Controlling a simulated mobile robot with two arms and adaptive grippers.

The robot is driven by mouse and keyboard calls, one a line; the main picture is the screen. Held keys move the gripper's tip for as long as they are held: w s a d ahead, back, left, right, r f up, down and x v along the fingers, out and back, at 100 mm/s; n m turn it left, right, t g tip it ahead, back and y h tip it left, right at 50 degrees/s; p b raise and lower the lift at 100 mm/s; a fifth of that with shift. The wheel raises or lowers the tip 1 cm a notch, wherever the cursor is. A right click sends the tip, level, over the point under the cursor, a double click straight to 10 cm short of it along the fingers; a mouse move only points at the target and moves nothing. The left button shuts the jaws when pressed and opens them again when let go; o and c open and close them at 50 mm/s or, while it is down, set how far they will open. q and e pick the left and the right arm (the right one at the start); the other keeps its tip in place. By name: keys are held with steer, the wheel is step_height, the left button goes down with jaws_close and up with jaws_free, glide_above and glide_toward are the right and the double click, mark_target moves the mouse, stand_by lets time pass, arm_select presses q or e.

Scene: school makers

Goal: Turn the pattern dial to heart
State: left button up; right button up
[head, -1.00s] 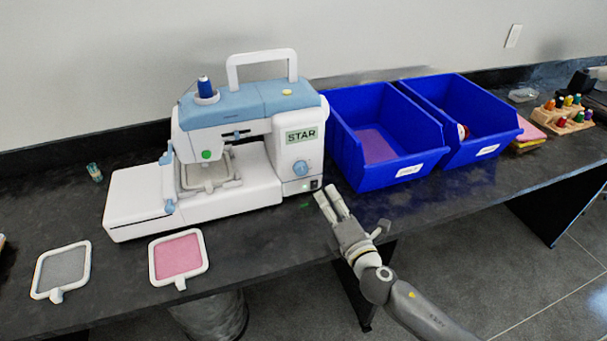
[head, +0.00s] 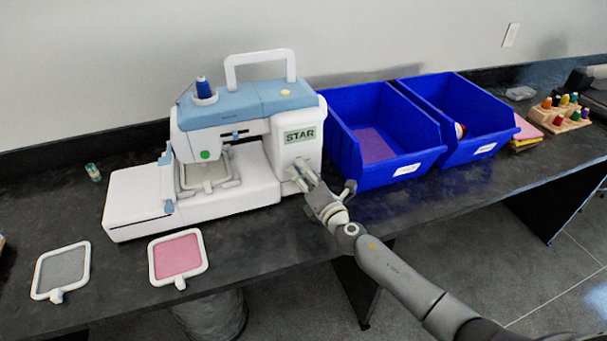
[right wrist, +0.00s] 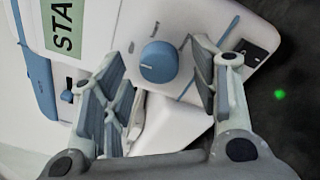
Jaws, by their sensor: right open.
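The white and blue embroidery machine (head: 235,150) stands on the dark counter. Its display (head: 299,135) reads STAR. The blue pattern dial (right wrist: 159,62) shows in the right wrist view on the machine's front, below the display; in the head view my gripper hides it. My right gripper (head: 300,172) is open at the machine's front right. In the right wrist view its fingers (right wrist: 158,95) stand apart, one on each side of the dial in the picture. I cannot tell whether they touch it. My left gripper is not in view.
Two blue bins (head: 375,185) stand close to the right of the machine. A pink hoop (head: 203,262) and a grey hoop (head: 36,285) lie on the counter at front left. A rack with thread spools (head: 562,126) stands at far right.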

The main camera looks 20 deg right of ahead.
steer(key=shift+w+a, duration=0.1)
steer(key=shift+w, duration=0.3)
steer(key=c, duration=1)
steer(key=shift+c, duration=0.2)
